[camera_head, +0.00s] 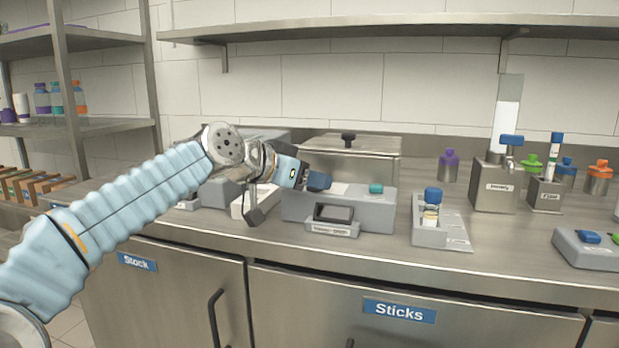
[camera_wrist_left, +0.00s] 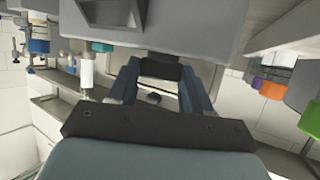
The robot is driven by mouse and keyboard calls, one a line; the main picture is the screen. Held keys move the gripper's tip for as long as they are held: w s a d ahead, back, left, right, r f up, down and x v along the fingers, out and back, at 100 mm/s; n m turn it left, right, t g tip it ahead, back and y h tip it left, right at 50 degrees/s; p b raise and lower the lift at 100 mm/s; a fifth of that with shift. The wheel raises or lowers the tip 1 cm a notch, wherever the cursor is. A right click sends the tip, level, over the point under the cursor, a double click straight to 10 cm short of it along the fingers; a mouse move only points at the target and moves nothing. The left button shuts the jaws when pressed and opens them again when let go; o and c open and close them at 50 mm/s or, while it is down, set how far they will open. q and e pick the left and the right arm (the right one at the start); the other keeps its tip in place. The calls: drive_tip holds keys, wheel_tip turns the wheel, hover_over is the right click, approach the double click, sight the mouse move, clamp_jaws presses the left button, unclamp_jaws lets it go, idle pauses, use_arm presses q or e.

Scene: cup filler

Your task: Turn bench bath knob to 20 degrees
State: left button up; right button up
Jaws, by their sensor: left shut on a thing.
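The bench bath has a grey front housing (camera_head: 376,212) and a steel tank with a lid (camera_head: 372,145) behind it. My left gripper (camera_head: 318,181) reaches in from the left, with its blue fingers at the upper left part of the housing. The knob is hidden by the gripper in the head view. In the wrist view, a dark knob (camera_wrist_left: 160,68) sits between the two fingers of my left gripper (camera_wrist_left: 158,82), which is shut on it. The knob's angle cannot be read. My right gripper is not in view.
To the right are a grey holder with a blue-capped vial (camera_head: 432,205) and a steel dispenser (camera_head: 494,187). A shelf (camera_head: 400,28) runs above the bench.

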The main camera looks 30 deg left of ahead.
use_arm(q)
drive_tip(key=shift+n+y, duration=0.3)
drive_tip(key=shift+y, duration=0.1)
drive_tip(key=n+y, duration=0.2)
drive_tip(key=shift+d+f+y+b, duration=0.1)
drive_tip(key=shift+y+b, duration=0.3)
drive_tip(key=shift+d+n+y+b, duration=0.25)
drive_tip(key=shift+n+y+b, duration=0.8)
drive_tip(key=shift+n+y, duration=0.45)
drive_tip(key=o, duration=1.1)
drive_tip(key=shift+c, duration=0.2)
drive_tip(key=shift+s, duration=0.1)
